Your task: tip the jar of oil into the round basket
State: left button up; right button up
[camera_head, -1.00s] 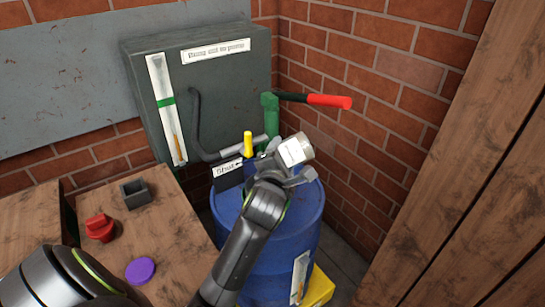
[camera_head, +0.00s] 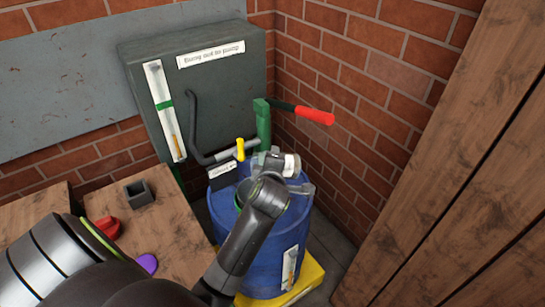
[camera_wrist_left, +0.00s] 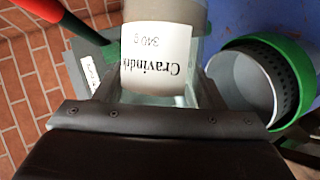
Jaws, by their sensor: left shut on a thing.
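My left gripper (camera_head: 282,180) is shut on a jar with a white label, held above the top of the blue drum. In the head view the jar (camera_head: 292,164) is tilted well over, its end facing right. In the left wrist view the label of the jar (camera_wrist_left: 157,58) fills the middle between the fingers, reading upside down. A round basket (camera_wrist_left: 301,75) with a dark perforated wall and a green outer ring is at the right there, beside the jar and apart from it in the picture. The jar's contents cannot be made out. My right gripper is not in view.
A blue drum (camera_head: 262,243) stands on a yellow base (camera_head: 310,277). A wooden table (camera_head: 180,225) is left, wooden boards (camera_head: 430,190) right.

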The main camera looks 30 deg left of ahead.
aim_at(261, 161)
pick_arm(q)
jog(key=r+m+g+p, duration=0.1)
jog(key=p, duration=0.1)
jog(key=m+g+y+p, duration=0.1)
jog(key=p, duration=0.1)
jog(key=s+a+r+m+g+y+p, duration=0.1)
jog(key=m+p, duration=0.1)
jog(key=p, duration=0.1)
jog(key=shift+s+r, duration=0.1)
jog(key=shift+r, duration=0.25)
jog(key=shift+s+a+f+m+g+y+p, duration=0.2)
jog(key=shift+s+m+g+y+p, duration=0.1)
jog(key=shift+m+g+y, duration=0.15)
jog(key=shift+s+a+f+m+g+y+p, duration=0.15)
jog(key=shift+a+m+g+y+p, duration=0.1)
jog(key=shift+m+g+y, duration=0.15)
jog(key=m+y, duration=0.1)
jog(key=s+a+m+g+y, duration=0.1)
jog(key=m, duration=0.1)
jog(key=shift+s+f+g, duration=0.1)
jog(key=shift+f+g, duration=0.15)
jog(key=shift+f, duration=0.1)
